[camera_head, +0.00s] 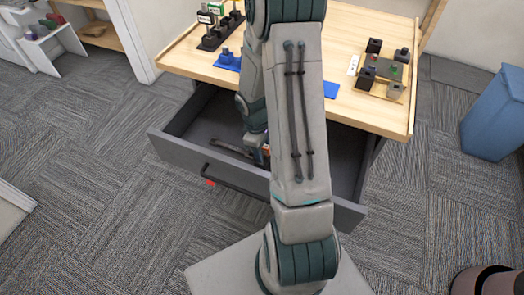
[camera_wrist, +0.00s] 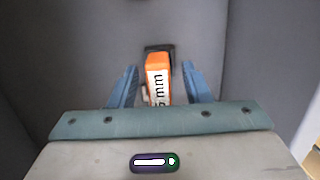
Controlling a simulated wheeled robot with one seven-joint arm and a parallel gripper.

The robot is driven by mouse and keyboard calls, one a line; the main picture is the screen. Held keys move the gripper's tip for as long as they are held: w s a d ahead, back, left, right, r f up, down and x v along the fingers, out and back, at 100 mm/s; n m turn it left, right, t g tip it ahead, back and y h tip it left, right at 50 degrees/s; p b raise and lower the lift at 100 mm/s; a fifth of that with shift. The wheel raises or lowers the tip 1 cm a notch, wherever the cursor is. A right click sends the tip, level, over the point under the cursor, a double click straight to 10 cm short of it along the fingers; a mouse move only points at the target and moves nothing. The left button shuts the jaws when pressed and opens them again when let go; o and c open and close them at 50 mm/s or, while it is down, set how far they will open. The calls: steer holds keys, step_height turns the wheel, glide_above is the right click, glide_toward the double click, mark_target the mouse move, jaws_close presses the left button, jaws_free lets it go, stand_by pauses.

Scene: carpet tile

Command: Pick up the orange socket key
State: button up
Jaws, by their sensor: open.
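The orange socket key (camera_wrist: 157,66) lies in the open grey drawer, seen in the wrist view with a white label reading "mm" and a dark part at its far end. My gripper (camera_wrist: 160,72) is open, with one blue finger on each side of the orange body and a visible gap on the right. Whether either finger touches it is unclear. In the head view the gripper reaches down into the drawer (camera_head: 190,125), and my arm hides most of the key; a small bit of orange (camera_head: 266,150) shows beside the arm.
Drawer walls stand around my gripper. A dark curved object (camera_head: 232,148) lies in the drawer to the left. The wooden tabletop (camera_head: 350,30) above holds blue mats, dark blocks and a tray of parts (camera_head: 382,85). A blue bin (camera_head: 492,115) stands at the right.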

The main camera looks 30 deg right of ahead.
steer(key=shift+f, duration=0.6)
jaws_close()
steer(key=shift+r, duration=0.1)
